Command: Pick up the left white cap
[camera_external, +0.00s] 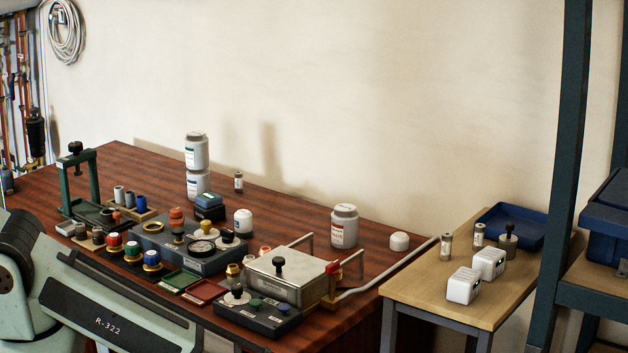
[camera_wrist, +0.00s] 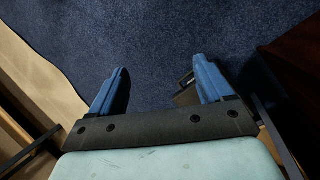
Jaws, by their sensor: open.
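In the external view, two small white rounded pieces that look like caps stand on the brown wooden bench. The left white cap (camera_external: 243,222) is near the middle, behind the grey gauge box. The right white cap (camera_external: 399,242) is near the bench's right end, beside a large jar. My gripper (camera_wrist: 160,82) shows in the wrist view with two blue fingers wide apart and nothing between them. Beneath it is dark blue carpet, and no cap shows there. My gripper is outside the external view, so its distance from the caps cannot be told.
White jars (camera_external: 196,152) are stacked behind the left cap; another jar (camera_external: 344,227) stands right. The gauge box (camera_external: 180,243), a metal-topped box (camera_external: 288,277) and small trays crowd the bench front. A side table (camera_external: 430,291) holds white blocks (camera_external: 463,285) and a blue tray (camera_external: 512,222).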

